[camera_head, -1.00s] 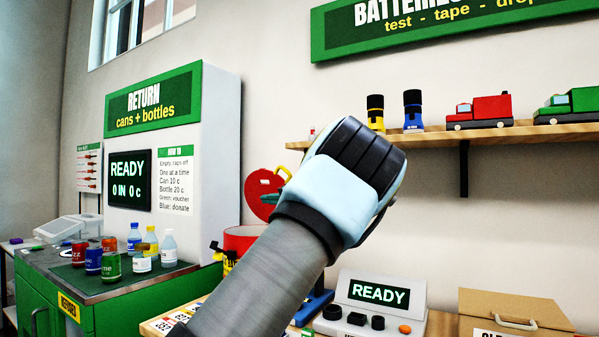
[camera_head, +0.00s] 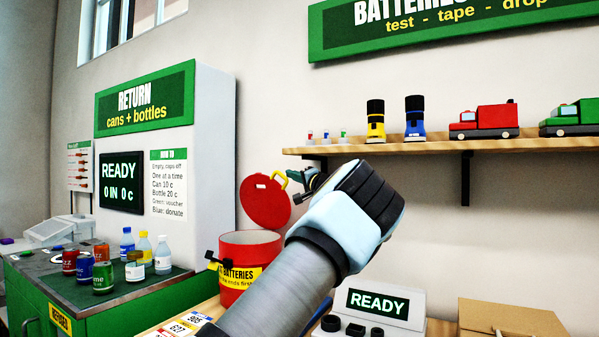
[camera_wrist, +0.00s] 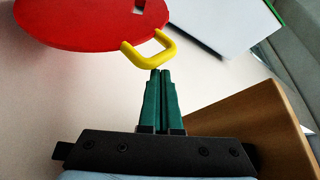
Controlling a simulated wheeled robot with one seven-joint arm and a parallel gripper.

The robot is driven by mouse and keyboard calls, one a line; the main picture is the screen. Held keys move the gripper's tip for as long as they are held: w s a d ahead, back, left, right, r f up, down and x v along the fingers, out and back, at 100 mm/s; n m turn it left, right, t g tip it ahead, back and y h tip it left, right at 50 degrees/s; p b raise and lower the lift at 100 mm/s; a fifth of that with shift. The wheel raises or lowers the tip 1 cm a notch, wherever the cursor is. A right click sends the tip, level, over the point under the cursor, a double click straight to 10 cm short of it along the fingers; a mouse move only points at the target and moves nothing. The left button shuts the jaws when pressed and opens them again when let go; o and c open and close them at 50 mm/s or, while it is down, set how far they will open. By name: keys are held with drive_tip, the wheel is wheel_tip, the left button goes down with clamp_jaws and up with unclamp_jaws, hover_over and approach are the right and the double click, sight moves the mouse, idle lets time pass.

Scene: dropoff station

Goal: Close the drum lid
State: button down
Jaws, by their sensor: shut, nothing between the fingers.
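The red drum (camera_head: 247,252) with a yellow BATTERIES label stands on the bench, its top open. Its round red lid (camera_head: 265,202) is raised behind the drum, tilted up, with a yellow handle (camera_head: 280,179) at its upper right edge. My gripper (camera_head: 297,177) is shut and empty, just right of the handle in the head view. In the wrist view the closed green fingers (camera_wrist: 160,75) point at the yellow handle (camera_wrist: 148,50), their tips very close to it. I cannot tell whether they touch. The lid's red disc (camera_wrist: 90,20) fills the upper left there.
A wooden shelf (camera_head: 400,147) with flashlights and toy trucks is right of my gripper; its wooden edge (camera_wrist: 255,125) is close in the wrist view. The return machine (camera_head: 215,150) stands left. A READY tester (camera_head: 375,306) and a cardboard box (camera_head: 515,318) are at lower right.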

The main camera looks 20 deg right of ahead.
drive_tip(key=shift+w+a, duration=0.2)
drive_tip(key=shift+w, duration=0.2)
